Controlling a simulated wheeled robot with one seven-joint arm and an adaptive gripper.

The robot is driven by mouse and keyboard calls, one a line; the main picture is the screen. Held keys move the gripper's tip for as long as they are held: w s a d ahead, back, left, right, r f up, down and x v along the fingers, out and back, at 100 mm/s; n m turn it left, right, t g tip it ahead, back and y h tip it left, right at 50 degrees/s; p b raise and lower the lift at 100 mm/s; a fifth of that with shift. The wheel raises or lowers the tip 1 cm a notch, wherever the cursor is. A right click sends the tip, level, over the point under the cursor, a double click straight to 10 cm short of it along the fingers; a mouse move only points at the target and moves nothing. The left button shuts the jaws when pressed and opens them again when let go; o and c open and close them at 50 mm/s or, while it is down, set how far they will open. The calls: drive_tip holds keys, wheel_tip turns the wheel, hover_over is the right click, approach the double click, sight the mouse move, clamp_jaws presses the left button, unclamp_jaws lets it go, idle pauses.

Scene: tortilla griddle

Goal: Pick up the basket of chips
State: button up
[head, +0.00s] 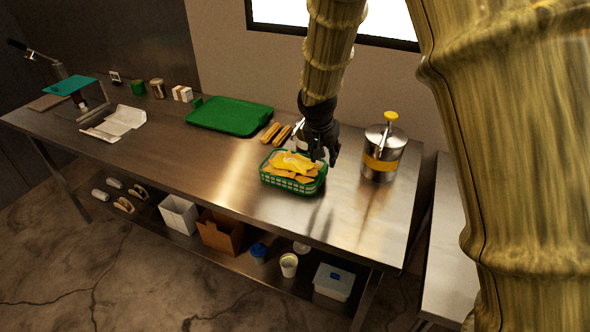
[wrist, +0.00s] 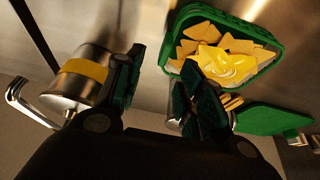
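The basket of chips is a green lattice basket (head: 290,187) on the steel table, filled with tortilla chips (head: 276,174) topped with yellow cheese (head: 293,162). My gripper (head: 325,156) is just above the basket's back right side, pointing down. In the wrist view the basket (wrist: 271,42) lies at the upper right. My gripper (wrist: 160,76) is open there, with nothing between its fingers. The right finger overlaps the basket's near rim in the picture; I cannot tell whether it touches. The left finger is clear of the basket.
A steel pump pot (head: 383,150) with a yellow band stands right of the basket, close to my gripper. Rolls (head: 277,132) and a green tray (head: 230,116) lie behind and left. The table (head: 190,160) is bare in front and to the left.

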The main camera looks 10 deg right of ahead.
sight(324, 167)
drive_tip(key=x, duration=0.1)
drive_tip(key=p+x, duration=0.1)
drive_tip(key=x, duration=0.1)
drive_tip(key=shift+w+a+f, duration=0.15)
drive_tip(key=shift+w+a, duration=0.05)
drive_tip(key=shift+w, duration=0.05)
drive_tip(key=shift+w+p+x, duration=0.25)
drive_tip(key=shift+p+x, duration=0.65)
drive_tip(key=shift+x, duration=0.5)
drive_tip(key=shift+p+x, duration=0.3)
drive_tip(key=shift+x, duration=0.75)
clamp_jaws()
